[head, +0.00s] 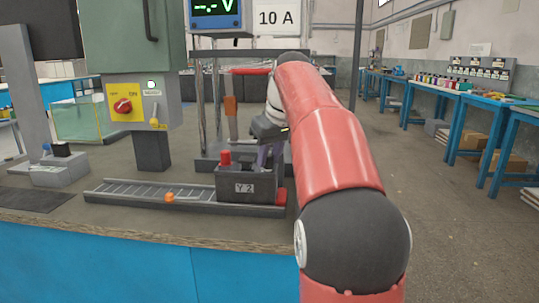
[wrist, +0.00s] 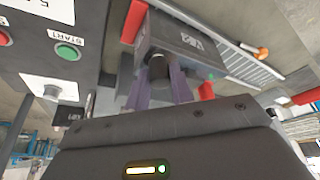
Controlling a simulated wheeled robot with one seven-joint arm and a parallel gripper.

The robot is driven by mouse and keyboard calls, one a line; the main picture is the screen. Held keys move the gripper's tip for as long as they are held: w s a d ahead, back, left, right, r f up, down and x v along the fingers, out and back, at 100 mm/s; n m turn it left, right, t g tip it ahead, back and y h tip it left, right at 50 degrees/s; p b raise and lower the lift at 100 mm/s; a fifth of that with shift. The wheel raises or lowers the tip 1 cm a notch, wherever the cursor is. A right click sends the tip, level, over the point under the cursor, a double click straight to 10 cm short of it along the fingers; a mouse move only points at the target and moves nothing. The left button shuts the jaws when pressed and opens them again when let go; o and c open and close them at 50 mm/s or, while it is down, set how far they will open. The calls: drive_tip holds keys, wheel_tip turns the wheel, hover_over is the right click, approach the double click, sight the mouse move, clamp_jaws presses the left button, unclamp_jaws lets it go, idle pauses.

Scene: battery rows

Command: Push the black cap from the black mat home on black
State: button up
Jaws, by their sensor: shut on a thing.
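The dark battery (head: 247,188) labelled Y 2 stands upright at the right end of a roller track. A red cap (head: 225,157) sits on its left post. My gripper (head: 266,158) is at the battery's top right, fingers pointing down. In the wrist view my gripper (wrist: 159,88) is shut on a dark round piece, the black cap (wrist: 158,68), over the battery top (wrist: 180,38). I cannot tell whether the cap is fully down on its post. The black mat (head: 34,200) lies at the bench's left edge and looks bare.
A grey frame (head: 203,110) stands behind the battery. A switch cabinet (head: 130,60) stands left. A small grey block (head: 58,172) sits near the mat.

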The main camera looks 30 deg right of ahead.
drive_tip(key=shift+f, duration=0.35)
idle(0.4)
drive_tip(key=o, duration=1)
drive_tip(key=shift+o, duration=0.4)
drive_tip(key=o, duration=0.4)
drive_tip(key=shift+r, duration=0.15)
wheel_tip(320, 180, up, 5)
drive_tip(key=p, duration=0.5)
drive_tip(key=shift+r, duration=0.9)
